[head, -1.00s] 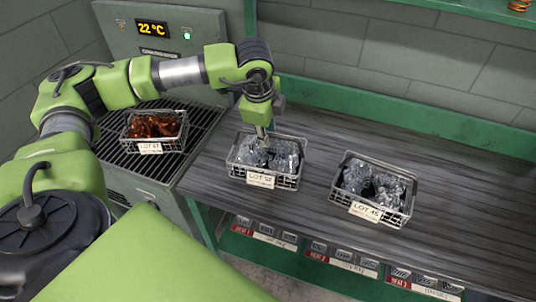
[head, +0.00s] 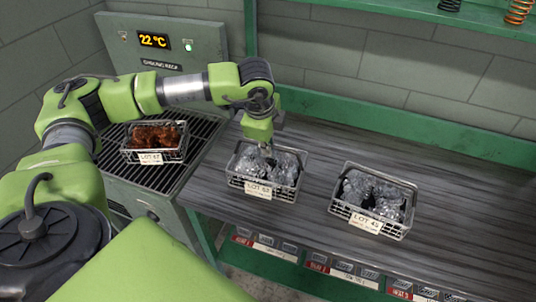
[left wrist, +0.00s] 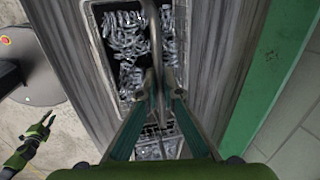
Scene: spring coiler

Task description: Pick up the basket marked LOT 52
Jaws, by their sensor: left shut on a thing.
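The basket marked LOT 52 (head: 287,196) is a grey wire basket of shiny springs, standing on the grey worktop with its label facing me. My left gripper (head: 268,150) reaches down into it from above and is shut on it; the exact spot held is hard to make out in the head view. In the left wrist view the basket (left wrist: 97,50) lies below the closed fingers (left wrist: 160,92), with springs on both sides of a middle bar. The basket appears to rest on the worktop. My right gripper (left wrist: 47,122) is small at the lower left of the wrist view.
A LOT 45 basket (head: 398,236) of springs stands to the right, a small gap away. A LOT 47 basket (head: 166,159) of brown springs sits on a slatted rack (head: 190,172) at left. A green back ledge (head: 400,130) runs behind. The worktop's right side is clear.

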